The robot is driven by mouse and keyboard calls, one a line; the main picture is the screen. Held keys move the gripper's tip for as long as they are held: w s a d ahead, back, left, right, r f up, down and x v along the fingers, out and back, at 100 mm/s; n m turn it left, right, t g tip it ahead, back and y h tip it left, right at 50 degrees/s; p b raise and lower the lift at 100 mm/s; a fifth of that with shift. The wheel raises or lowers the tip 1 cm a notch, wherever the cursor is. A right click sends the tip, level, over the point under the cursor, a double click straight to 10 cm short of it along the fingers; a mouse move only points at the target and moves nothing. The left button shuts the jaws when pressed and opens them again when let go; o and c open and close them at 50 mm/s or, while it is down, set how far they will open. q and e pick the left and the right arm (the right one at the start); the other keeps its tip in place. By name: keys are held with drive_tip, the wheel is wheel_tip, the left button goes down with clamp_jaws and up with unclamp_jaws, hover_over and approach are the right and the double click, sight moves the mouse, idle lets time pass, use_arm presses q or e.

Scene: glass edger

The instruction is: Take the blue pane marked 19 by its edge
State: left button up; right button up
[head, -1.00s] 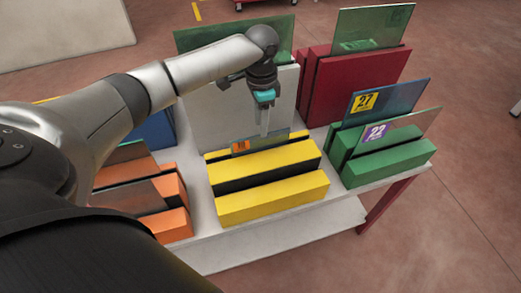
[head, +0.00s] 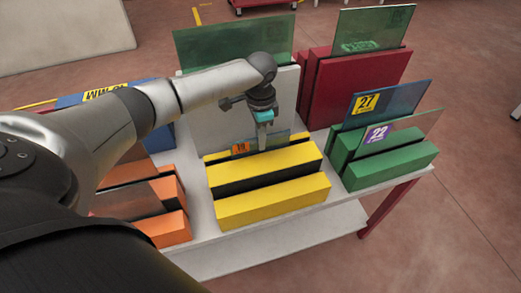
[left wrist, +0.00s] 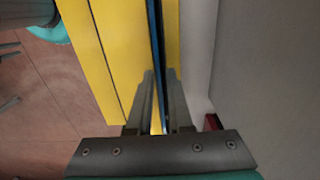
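The pane with an orange label (head: 240,149) stands upright in the rear slot of the yellow rack (head: 270,207). It looks bluish, and its number is too small to read surely. My left gripper (head: 262,148) points down over it, to the right of the label. In the left wrist view, the pane's thin blue edge (left wrist: 157,35) runs between the two fingers of my left gripper (left wrist: 159,76). The fingers are apart, one on each side, with a narrow gap visible. My right gripper is in neither view.
A grey rack (head: 202,112) with a large green pane (head: 215,45) stands close behind. The green rack (head: 388,171) at the right holds panes marked 27 (head: 398,100) and 22 (head: 405,128). A red rack (head: 358,85) stands behind it. An orange rack (head: 168,229) is at the left.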

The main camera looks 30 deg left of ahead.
use_arm(q)
clamp_jaws()
idle(1.0)
